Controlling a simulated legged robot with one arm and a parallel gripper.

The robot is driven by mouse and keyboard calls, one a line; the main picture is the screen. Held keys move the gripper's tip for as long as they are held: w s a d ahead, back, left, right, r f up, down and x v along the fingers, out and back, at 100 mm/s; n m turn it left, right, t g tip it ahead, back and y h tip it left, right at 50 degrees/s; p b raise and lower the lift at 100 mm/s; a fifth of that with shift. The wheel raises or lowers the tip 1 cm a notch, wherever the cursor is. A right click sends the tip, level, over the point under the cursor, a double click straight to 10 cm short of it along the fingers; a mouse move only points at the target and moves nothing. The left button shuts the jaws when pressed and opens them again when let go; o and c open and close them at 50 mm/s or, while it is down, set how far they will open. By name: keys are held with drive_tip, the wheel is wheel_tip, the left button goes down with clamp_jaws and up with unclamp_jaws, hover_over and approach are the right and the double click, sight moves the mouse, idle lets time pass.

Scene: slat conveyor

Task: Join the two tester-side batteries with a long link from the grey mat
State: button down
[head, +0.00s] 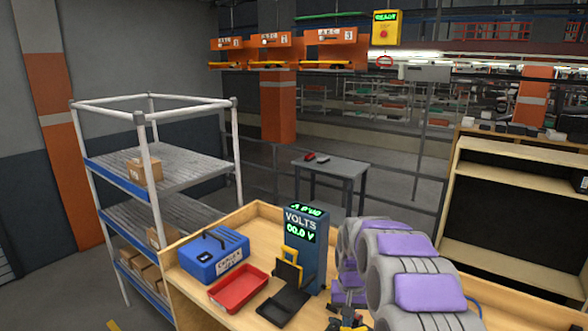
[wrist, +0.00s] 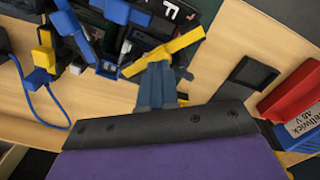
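My gripper (wrist: 157,75) looks shut on a long yellow link (wrist: 188,42), which lies across its fingertips in the wrist view. Black and blue battery parts (wrist: 85,35) with blue and yellow connectors sit beyond and left of the link. A gap between the link and these parts cannot be judged. In the head view the tester (head: 305,240) reads 00.0 V. My arm hides the batteries and most of my gripper there.
A blue case (head: 213,258), a red tray (head: 238,287) and a black stand with yellow part (head: 285,300) crowd the wooden bench left of my arm. A blue cable (wrist: 45,108) loops at the wrist view's left.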

drive_tip(key=shift+f, duration=0.7)
idle(0.5)
drive_tip(key=shift+r+p, duration=1.25)
drive_tip(key=shift+r, duration=2.3)
drive_tip(key=s+r+b, duration=0.2)
drive_tip(key=s, duration=0.8)
drive_tip(key=s+r+b, duration=0.1)
drive_tip(key=s+r, duration=0.1)
drive_tip(key=s, duration=0.9)
drive_tip(key=s+f+n+g+b, duration=0.1)
drive_tip(key=s+f+b, duration=0.1)
drive_tip(key=s, duration=1.9)
drive_tip(key=shift+f+g, duration=0.4)
drive_tip(key=shift+f, duration=0.45)
